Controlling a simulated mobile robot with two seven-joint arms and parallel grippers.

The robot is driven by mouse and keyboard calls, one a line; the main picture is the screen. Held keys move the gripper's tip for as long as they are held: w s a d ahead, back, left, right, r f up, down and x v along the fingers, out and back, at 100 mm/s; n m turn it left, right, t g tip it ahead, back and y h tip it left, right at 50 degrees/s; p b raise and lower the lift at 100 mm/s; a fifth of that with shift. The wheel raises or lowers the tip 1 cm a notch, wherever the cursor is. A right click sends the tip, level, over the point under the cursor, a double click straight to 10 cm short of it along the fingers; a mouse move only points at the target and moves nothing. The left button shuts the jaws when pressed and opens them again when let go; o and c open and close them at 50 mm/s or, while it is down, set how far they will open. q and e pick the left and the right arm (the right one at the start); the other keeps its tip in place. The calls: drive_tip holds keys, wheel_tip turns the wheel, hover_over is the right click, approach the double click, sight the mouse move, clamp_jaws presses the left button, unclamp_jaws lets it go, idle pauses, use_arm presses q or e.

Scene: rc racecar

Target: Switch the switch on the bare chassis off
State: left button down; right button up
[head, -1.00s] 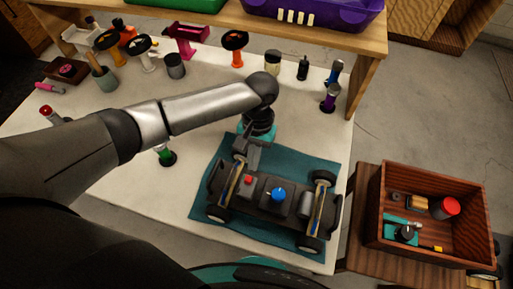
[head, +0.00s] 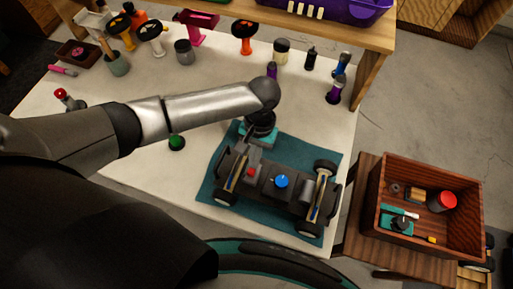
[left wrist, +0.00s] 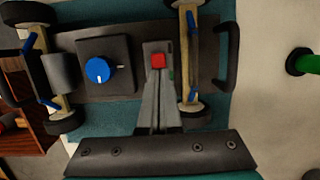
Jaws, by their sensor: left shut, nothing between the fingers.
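The bare chassis (head: 268,188) lies on a teal mat on the white table. It has a blue knob (head: 281,181) and a small red switch (head: 250,172). In the left wrist view, the red switch (left wrist: 158,60) stands out beside the blue knob (left wrist: 98,70). My left gripper (left wrist: 158,78) is shut and empty, its fingertips right by the switch. I cannot tell whether they touch it. In the head view, my left gripper (head: 244,155) reaches down over the chassis's far left side, partly hidden by its wrist. My right gripper is not in view.
A wooden box (head: 380,190) with loose parts stands right of the table. Several tools and a grey cup (head: 184,52) stand along the table's back, near a raised shelf (head: 352,40). A green-topped item (head: 177,142) stands left of the mat.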

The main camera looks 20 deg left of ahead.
use_arm(q)
drive_tip(key=shift+s, duration=0.35)
drive_tip(key=p+v, duration=0.3)
drive_tip(key=v, duration=1.2)
drive_tip(key=shift+p, duration=0.3)
drive_tip(key=shift+w, duration=0.1)
